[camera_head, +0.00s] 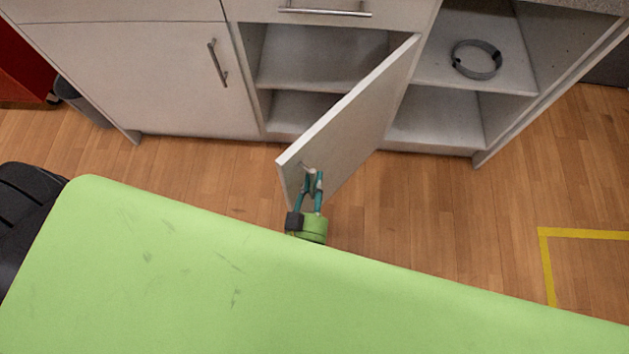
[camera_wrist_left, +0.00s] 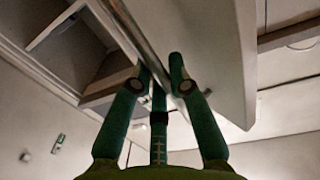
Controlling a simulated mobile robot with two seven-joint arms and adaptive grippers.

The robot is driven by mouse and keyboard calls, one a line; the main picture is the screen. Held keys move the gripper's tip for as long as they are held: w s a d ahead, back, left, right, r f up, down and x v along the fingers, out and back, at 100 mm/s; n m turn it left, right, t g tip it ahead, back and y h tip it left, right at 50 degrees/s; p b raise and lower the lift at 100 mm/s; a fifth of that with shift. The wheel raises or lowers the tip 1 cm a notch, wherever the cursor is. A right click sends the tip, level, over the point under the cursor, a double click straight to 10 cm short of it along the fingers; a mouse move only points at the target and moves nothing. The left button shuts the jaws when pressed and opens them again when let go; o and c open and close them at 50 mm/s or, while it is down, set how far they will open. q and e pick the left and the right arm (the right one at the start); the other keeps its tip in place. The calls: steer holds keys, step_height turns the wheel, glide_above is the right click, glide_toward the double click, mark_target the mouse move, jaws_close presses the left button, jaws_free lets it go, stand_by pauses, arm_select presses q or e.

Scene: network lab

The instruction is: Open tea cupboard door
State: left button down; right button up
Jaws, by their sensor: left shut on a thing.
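The cupboard door (camera_head: 352,126) is white and stands swung well out from the cupboard, hinged on its right side in the head view. Behind it the cupboard's shelves (camera_head: 318,62) show, empty where visible. My left gripper (camera_head: 313,174) is at the door's free edge, shut on the door's handle, which is mostly hidden by the fingers. My right gripper is not in view.
A green surface (camera_head: 250,290) fills the front of the head view. A closed cupboard door (camera_head: 135,75) is at left. An open shelf at right holds a grey ring (camera_head: 477,60). A dark bin (camera_head: 80,98) stands at far left. Wooden floor is clear at right.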

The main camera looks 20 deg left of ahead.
arm_select(q)
steer(key=c, duration=1.2)
jaws_free()
steer(key=shift+w+d, duration=0.1)
steer(key=shift+w, duration=0.1)
steer(key=shift+s+d, duration=0.15)
steer(key=shift+s, duration=1.1)
steer(key=shift+s+d, duration=0.2)
steer(key=shift+s, duration=1.1)
steer(key=shift+s+d, duration=0.15)
steer(key=shift+s, duration=1.1)
